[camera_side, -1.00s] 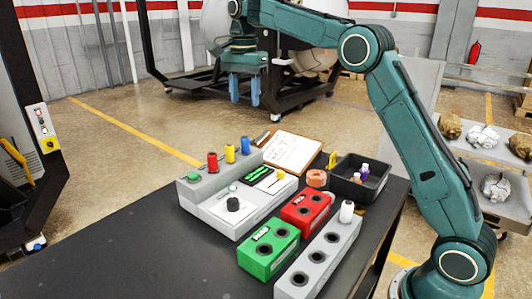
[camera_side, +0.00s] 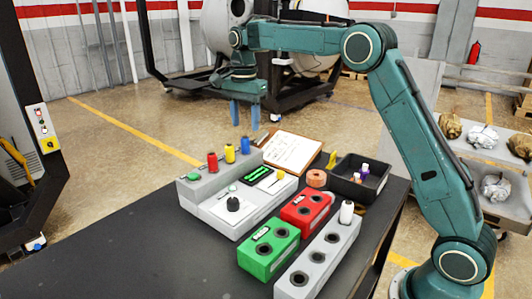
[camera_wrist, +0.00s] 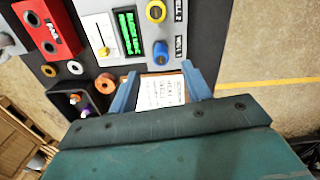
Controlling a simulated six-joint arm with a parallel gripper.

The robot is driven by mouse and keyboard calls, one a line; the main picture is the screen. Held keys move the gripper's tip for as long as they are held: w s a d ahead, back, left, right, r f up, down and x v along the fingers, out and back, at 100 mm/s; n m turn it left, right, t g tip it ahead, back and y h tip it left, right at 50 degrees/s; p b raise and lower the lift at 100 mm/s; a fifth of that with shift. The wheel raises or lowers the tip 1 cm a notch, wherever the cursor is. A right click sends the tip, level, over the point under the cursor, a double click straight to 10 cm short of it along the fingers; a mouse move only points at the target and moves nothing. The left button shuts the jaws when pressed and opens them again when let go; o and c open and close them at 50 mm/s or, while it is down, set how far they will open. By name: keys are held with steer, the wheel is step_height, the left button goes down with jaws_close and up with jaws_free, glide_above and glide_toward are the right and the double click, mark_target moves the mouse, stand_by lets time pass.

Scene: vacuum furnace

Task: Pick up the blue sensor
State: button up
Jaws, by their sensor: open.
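The blue sensor (camera_side: 245,145) is a small upright cylinder at the right end of a row on top of the grey console (camera_side: 205,195). A yellow one (camera_side: 230,153) and a red one (camera_side: 212,162) stand to its left. In the wrist view the blue sensor (camera_wrist: 161,50) shows end-on, just beyond the fingertips. My gripper (camera_side: 245,124) is open and empty, with its blue fingers pointing down. In the side view it appears just above the blue sensor, apart from it. In the wrist view my gripper (camera_wrist: 160,69) has the clipboard showing between its fingers.
A clipboard (camera_side: 292,153) lies behind the console. A red block (camera_side: 306,210), a green block (camera_side: 268,250) and a light grey holder (camera_side: 318,260) stand in front. A black bin (camera_side: 375,187) with small bottles is at right. The table's left front (camera_side: 100,255) is clear.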

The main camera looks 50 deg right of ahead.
mark_target(245, 137)
steer(key=shift+f, duration=0.95)
steer(key=shift+f, duration=0.1)
steer(key=shift+a+f, duration=0.1)
steer(key=shift+f, duration=2.4)
steer(key=shift+c, duration=0.2)
jaws_close()
